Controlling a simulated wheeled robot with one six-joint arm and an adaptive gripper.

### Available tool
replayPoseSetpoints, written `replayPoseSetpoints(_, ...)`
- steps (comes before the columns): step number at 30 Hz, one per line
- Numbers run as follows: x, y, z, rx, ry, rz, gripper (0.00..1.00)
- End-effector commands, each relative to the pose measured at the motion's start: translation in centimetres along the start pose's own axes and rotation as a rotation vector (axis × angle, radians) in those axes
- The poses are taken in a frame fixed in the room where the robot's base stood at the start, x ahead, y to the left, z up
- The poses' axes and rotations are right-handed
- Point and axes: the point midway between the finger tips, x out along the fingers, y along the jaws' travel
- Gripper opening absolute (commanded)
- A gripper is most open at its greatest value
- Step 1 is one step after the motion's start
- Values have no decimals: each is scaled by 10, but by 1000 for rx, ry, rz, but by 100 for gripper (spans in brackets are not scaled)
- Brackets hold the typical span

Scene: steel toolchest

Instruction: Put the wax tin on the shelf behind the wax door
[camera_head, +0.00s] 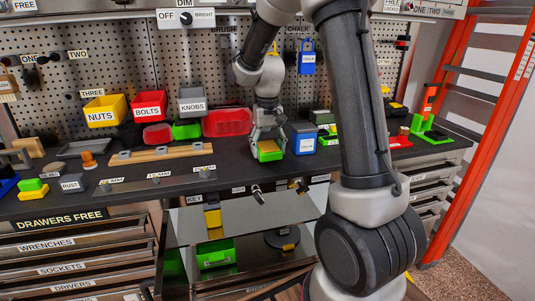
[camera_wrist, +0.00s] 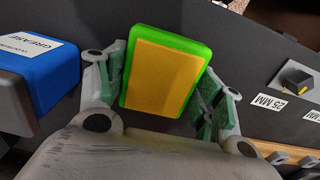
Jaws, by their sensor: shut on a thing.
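My gripper (camera_head: 268,137) is shut on a green tin with a yellow face (camera_head: 269,152), which I take as the wax tin; no lettering shows on it. In the wrist view the tin (camera_wrist: 165,72) sits between the two fingers of my gripper (camera_wrist: 163,88). In the head view it is near the front of the dark worktop, beside a blue GREASE tin (camera_head: 304,140); I cannot tell whether it touches the worktop. Below is a cupboard with a grey flat panel (camera_head: 250,218) and dark handles (camera_head: 258,194). I cannot read a wax label or tell which part is the wax door.
The cupboard holds a green bin (camera_head: 216,254), a yellow-and-black item (camera_head: 212,216) and a dark disc (camera_head: 283,238). A wooden rail (camera_head: 160,154) and coloured bins (camera_head: 105,111) stand to the left. In the wrist view the blue GREASE tin (camera_wrist: 45,68) is close to the left finger.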

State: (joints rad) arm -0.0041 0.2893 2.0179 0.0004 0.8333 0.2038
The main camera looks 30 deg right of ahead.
Motion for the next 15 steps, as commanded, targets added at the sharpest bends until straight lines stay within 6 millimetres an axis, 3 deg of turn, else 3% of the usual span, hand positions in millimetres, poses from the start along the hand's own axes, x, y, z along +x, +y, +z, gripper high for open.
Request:
replayPoseSetpoints(4,21,0,0,0,-3,1,28)
replayPoseSetpoints(15,25,0,0,0,-1,0,28)
